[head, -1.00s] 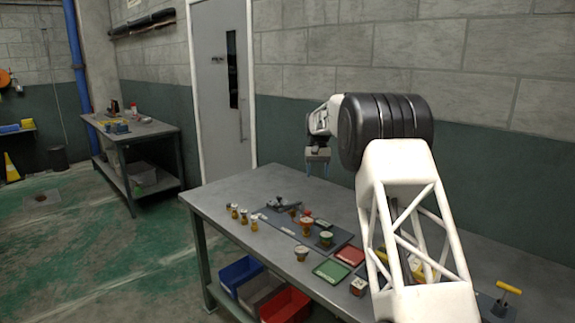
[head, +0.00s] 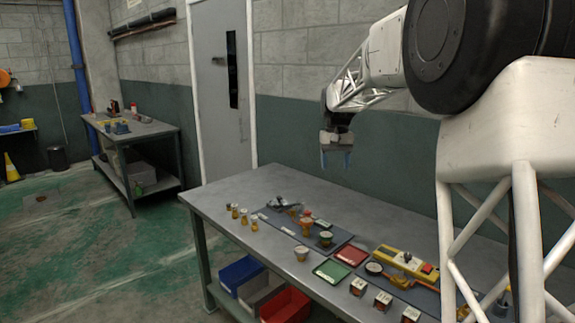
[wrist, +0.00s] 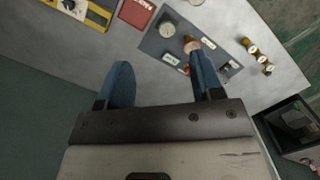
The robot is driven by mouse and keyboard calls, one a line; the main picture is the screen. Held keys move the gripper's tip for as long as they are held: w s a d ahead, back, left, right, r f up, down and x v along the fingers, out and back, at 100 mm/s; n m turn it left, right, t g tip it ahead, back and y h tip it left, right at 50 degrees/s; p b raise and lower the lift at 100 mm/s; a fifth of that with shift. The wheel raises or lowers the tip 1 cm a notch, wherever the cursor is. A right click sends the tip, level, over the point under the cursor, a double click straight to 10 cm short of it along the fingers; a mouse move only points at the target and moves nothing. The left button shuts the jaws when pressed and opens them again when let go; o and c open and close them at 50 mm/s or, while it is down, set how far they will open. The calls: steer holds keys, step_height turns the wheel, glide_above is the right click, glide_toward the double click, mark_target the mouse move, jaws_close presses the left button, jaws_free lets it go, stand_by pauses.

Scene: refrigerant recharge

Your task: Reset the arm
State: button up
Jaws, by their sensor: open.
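My gripper (head: 336,160) hangs in the air above the far part of the workbench, in front of the wall. It points down, with its blue fingertips apart and nothing between them. In the wrist view my gripper (wrist: 163,80) also shows open over the bench. My white arm links fill the right side of the head view.
Small amber bottles (head: 244,216) stand at the left. Blue (head: 240,274) and red (head: 286,305) bins sit underneath. The air around my gripper looks free.

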steer(key=s+d+r+t, duration=0.1)
steer(key=s, duration=1.3)
steer(key=s+d+r+t, duration=0.1)
steer(key=s+d, duration=0.1)
steer(key=s, duration=1.2)
steer(key=s+f+t, duration=0.1)
steer(key=s+f, duration=0.4)
steer(key=s, duration=0.7)
steer(key=s+f+t, duration=0.1)
steer(key=s+f, duration=0.5)
steer(key=s, duration=0.7)
steer(key=shift+d, duration=0.45)
steer(key=shift+s+f, duration=0.1)
